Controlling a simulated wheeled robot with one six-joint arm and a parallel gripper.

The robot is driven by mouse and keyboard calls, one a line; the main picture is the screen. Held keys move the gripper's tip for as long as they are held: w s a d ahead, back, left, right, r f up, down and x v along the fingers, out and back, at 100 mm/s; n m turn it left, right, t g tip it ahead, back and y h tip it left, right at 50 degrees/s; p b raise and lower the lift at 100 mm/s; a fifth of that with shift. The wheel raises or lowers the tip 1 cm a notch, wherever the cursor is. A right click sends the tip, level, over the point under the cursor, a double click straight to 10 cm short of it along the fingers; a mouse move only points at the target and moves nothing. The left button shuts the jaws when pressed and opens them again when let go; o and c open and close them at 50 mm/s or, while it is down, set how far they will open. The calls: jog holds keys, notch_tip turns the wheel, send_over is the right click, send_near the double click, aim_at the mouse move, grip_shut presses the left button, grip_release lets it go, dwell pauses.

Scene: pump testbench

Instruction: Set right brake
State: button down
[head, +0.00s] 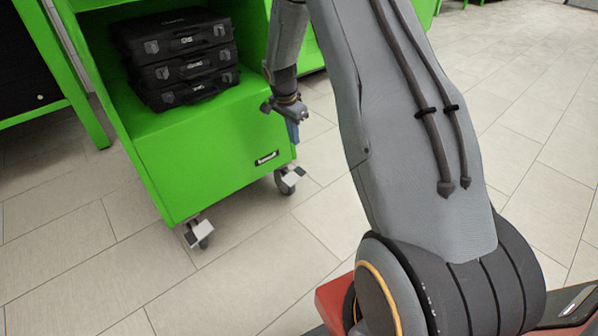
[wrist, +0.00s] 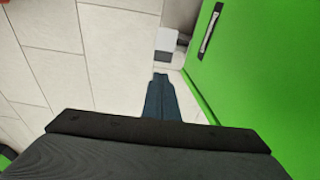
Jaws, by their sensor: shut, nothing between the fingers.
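The right caster (head: 287,182) stands under the right front corner of the green cart (head: 200,160), with a pale brake pedal (head: 295,172) sticking out. In the wrist view the pale pedal (wrist: 166,39) lies just beyond the fingertips, beside the green cart wall (wrist: 260,75). My gripper (head: 294,140) points down next to the cart's right front edge, above the right caster and apart from it. Its blue fingers (wrist: 160,77) are together and empty. The left caster (head: 204,238) has a similar pale pedal (head: 196,231).
Black cases (head: 185,68) are stacked on the cart's shelf. A green frame (head: 85,105) stands at the left. Tiled floor (head: 250,245) is clear in front of the cart. My upper arm covers the middle of the head view.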

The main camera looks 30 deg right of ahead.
aim_at(301, 171)
jog(key=shift+w+d+f, duration=0.25)
jog(key=shift+w+f, duration=0.2)
jog(key=shift+f, duration=0.35)
jog(key=shift+f, duration=0.1)
jog(key=f+b, duration=0.2)
jog(key=f, duration=0.2)
jog(key=d+f+b, duration=0.1)
jog(key=f+b, duration=0.2)
jog(key=f, duration=0.2)
jog(key=d+f+b, duration=0.1)
jog(key=f+b, duration=0.1)
jog(key=f, duration=0.2)
jog(key=shift+w+d+f, duration=0.25)
jog(key=shift+w+f, duration=0.05)
jog(key=shift+a, duration=0.1)
